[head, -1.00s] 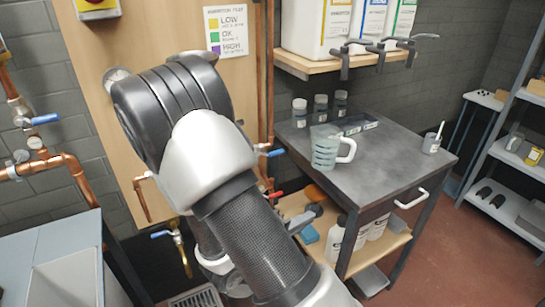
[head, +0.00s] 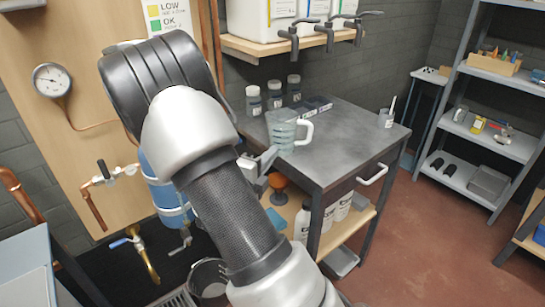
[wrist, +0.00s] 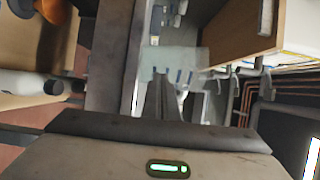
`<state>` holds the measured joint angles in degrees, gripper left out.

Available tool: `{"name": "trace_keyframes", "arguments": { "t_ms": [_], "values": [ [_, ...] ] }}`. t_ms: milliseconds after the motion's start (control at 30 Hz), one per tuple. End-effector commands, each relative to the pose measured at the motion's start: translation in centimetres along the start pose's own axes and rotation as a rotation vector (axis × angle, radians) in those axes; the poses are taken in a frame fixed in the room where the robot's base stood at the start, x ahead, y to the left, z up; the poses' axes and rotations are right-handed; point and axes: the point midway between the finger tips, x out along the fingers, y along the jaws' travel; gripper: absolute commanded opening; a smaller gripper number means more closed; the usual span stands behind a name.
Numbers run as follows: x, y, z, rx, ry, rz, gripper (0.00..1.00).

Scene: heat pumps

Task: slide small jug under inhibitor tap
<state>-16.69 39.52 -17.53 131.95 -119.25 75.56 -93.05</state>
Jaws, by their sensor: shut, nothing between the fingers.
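The small jug (head: 283,130) is clear, with measuring marks and a handle on its right. It stands upright on the grey workbench (head: 350,150), near its left edge. Three taps (head: 327,38) hang from white containers on the shelf above and behind it; I cannot read which is the inhibitor tap. My gripper (head: 272,155) is shut and empty at the bench's left edge, just left of and below the jug. In the wrist view, the shut fingers (wrist: 168,98) point at the pale jug (wrist: 165,62). Whether they touch it is unclear.
Small dark-lidded jars (head: 274,93) stand behind the jug, with a dark tray (head: 312,105) beside them. A cup (head: 386,118) stands at the bench's far right. The bench right of the jug is clear.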

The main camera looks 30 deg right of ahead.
Motion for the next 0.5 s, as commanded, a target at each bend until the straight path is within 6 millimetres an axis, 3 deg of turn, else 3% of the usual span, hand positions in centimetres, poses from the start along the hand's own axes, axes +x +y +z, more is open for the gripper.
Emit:
{"name": "trace_keyframes", "arguments": {
  "t_ms": [133,500],
  "values": [
    [1.01,0.02,-0.01,0.001,0.000,0.000,0.00],
    [1.22,-0.07,0.02,0.000,0.000,0.000,0.00]
  ]
}}
